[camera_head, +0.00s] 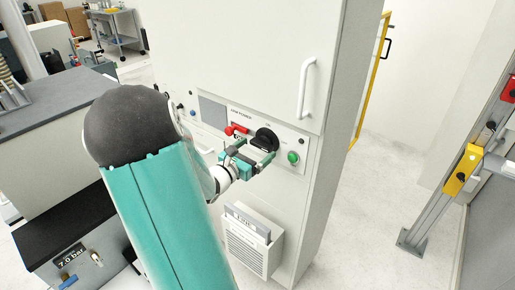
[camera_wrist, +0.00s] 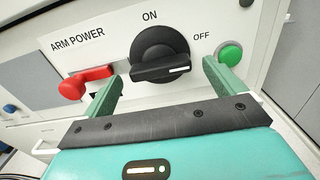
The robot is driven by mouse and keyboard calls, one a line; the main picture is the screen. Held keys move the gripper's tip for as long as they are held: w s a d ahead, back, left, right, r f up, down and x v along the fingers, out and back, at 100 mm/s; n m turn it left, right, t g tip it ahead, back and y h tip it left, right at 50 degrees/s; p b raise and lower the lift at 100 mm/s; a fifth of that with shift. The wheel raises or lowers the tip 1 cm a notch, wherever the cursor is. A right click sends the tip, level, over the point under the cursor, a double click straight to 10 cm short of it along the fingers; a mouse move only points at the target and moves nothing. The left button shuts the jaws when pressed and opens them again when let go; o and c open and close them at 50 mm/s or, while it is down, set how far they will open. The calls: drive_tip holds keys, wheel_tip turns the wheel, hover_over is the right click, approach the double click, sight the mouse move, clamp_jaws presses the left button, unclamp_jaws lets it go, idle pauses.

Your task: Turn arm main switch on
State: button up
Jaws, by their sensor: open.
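The arm main switch is a black rotary knob (camera_wrist: 160,48) on a white panel labelled ARM POWER. ON is printed above it and OFF to its upper right. The white mark on its grip bar points right, on the OFF side. It also shows in the head view (camera_head: 265,137). My gripper (camera_wrist: 162,71) is open, with one green finger on each side of the knob's grip bar. Gaps show between fingers and bar, and nothing is held. In the head view my gripper (camera_head: 247,157) is in front of the panel and partly covers the knob's lower edge.
A red handle (camera_wrist: 85,82) sits close to the left finger, and a green button (camera_wrist: 231,54) close to the right finger. A white door handle (camera_head: 305,88) is above the panel. A vented box (camera_head: 250,240) projects below. A dark-topped bench (camera_head: 60,115) stands left.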

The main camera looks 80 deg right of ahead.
drive_tip(key=shift+x, duration=0.9)
drive_tip(key=c, duration=1)
